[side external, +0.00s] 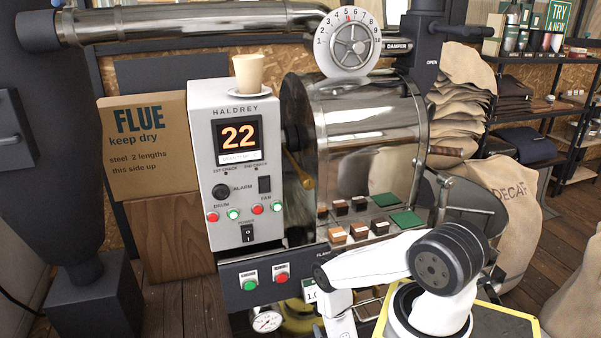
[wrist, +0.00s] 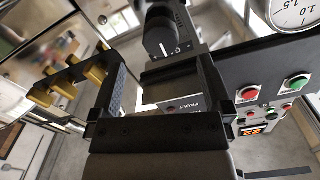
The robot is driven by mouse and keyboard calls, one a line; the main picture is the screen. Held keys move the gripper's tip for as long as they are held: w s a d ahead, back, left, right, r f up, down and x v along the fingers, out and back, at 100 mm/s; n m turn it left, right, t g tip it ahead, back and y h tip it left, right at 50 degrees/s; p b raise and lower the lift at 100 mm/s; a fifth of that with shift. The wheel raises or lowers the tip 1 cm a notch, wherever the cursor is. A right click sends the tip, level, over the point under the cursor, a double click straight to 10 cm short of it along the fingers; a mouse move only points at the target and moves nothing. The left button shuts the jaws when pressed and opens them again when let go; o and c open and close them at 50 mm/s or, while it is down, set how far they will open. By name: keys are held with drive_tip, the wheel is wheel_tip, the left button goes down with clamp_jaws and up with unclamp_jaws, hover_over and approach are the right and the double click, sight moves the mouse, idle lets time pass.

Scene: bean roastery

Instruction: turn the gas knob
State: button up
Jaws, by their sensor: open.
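In the wrist view a black round knob (wrist: 160,40) with a white pointer line sits on a dark mount, with a small letter mark below the line. It appears to be the gas knob. My gripper (wrist: 160,62) is open and empty, with one dark finger to each side. The knob shows ahead of the gap between the fingers, and I see no contact. In the side external view my white arm reaches down past the front of the roaster (side external: 365,120); the gripper and the knob do not show there.
A pressure gauge (wrist: 293,10) and a panel with red (wrist: 249,93) and green (wrist: 295,83) buttons lie right of the knob in the wrist view. Brass fittings (wrist: 70,82) are at left. The control box (side external: 238,180) reads 22, with a cup (side external: 248,72) on top.

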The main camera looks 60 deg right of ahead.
drive_tip(key=shift+x, duration=3.3)
drive_tip(key=c, duration=1.3)
